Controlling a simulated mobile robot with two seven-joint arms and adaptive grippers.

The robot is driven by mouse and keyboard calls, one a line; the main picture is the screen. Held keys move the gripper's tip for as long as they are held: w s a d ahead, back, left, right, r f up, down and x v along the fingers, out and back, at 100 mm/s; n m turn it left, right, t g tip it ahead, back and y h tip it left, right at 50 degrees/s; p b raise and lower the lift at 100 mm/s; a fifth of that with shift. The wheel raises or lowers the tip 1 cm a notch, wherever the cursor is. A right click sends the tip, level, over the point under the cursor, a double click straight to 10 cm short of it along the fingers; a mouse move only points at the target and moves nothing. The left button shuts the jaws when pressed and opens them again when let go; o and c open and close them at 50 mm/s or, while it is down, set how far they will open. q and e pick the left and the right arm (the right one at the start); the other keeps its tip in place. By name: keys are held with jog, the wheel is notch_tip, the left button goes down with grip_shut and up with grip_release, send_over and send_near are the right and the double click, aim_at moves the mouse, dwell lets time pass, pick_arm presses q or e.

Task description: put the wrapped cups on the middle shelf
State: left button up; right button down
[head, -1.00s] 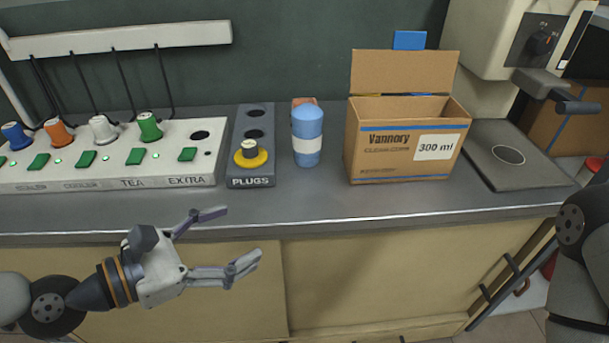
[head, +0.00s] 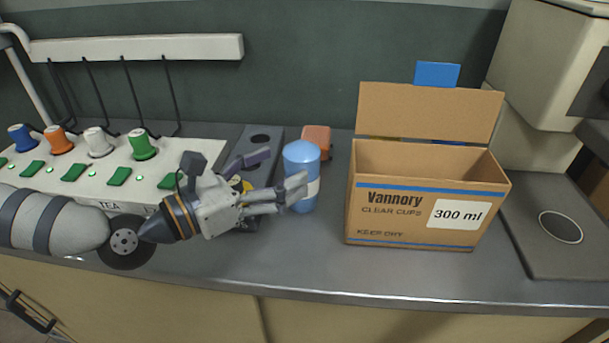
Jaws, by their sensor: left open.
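A blue cylinder with a white band (head: 302,165), which looks like the wrapped cups, stands upright on the grey counter. My left gripper (head: 281,173) is open and empty at its left side. The lower fingers overlap the cylinder's left edge in the picture; I cannot tell whether they touch it. My right gripper is not in view. No middle shelf shows in this view.
An open cardboard box (head: 400,215) marked clear cups stands to the right of the cylinder. An orange-brown block (head: 317,136) sits behind it. The grey plug holder (head: 262,140) and switch panel (head: 185,150) are at left. The counter's front strip (head: 300,265) is clear.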

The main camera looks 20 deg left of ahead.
aim_at(302, 159)
pick_arm(q)
jog(key=x, duration=0.5)
jog(key=shift+w+d+f, duration=0.1)
jog(key=shift+w+f, duration=0.05)
jog(key=shift+f, duration=0.05)
jog(key=c, duration=1.4)
jog(key=shift+r, duration=0.1)
jog(key=shift+c, duration=0.4)
